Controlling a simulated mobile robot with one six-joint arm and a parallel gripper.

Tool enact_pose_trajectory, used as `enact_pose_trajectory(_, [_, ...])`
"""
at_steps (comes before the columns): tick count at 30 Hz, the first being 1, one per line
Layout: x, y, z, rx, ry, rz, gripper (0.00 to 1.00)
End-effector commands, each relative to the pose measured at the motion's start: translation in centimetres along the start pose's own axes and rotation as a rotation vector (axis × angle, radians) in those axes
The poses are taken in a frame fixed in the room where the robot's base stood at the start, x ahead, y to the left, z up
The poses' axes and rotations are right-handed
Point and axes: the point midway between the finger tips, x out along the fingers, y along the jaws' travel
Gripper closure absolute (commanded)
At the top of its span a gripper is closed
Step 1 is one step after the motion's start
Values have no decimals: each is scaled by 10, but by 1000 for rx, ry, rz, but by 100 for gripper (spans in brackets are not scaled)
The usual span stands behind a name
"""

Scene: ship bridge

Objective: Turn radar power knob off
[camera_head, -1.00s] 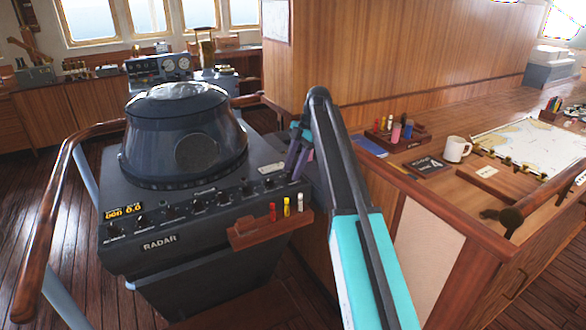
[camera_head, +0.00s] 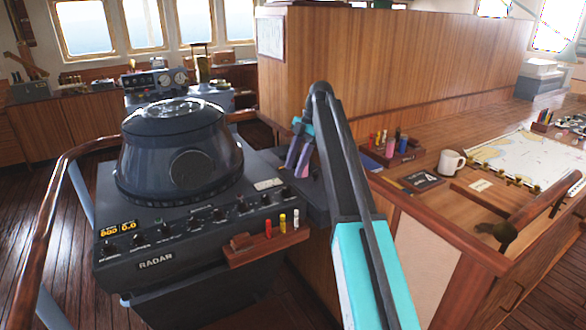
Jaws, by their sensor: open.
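The dark radar console (camera_head: 155,220) stands at left centre, with a domed scope hood (camera_head: 180,155) on top. A row of small black knobs (camera_head: 215,212) runs along its sloping front panel beside a lit orange display (camera_head: 118,229). The knob labels are too small to read, so I cannot tell which is the power knob. My gripper (camera_head: 297,168) is open and empty, above and behind the right end of the knob row. It appears apart from the knobs.
A small wooden rack (camera_head: 265,243) with red, yellow and white pens juts from the console's front right. A curved wooden handrail (camera_head: 52,200) runs along the left. The wooden chart table (camera_head: 450,215) at right holds a mug (camera_head: 451,161) and chart (camera_head: 515,150).

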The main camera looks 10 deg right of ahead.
Motion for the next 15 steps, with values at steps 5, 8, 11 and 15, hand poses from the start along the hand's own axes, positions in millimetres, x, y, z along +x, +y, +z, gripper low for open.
enact_pose_trajectory(5, [-16,0,-1,1,0,0,59])
enact_pose_trajectory(8, [-21,0,-1,1,0,0,59])
enact_pose_trajectory(11, [-27,0,0,0,0,0,59])
enact_pose_trajectory(15, [-34,0,0,0,-1,0,59])
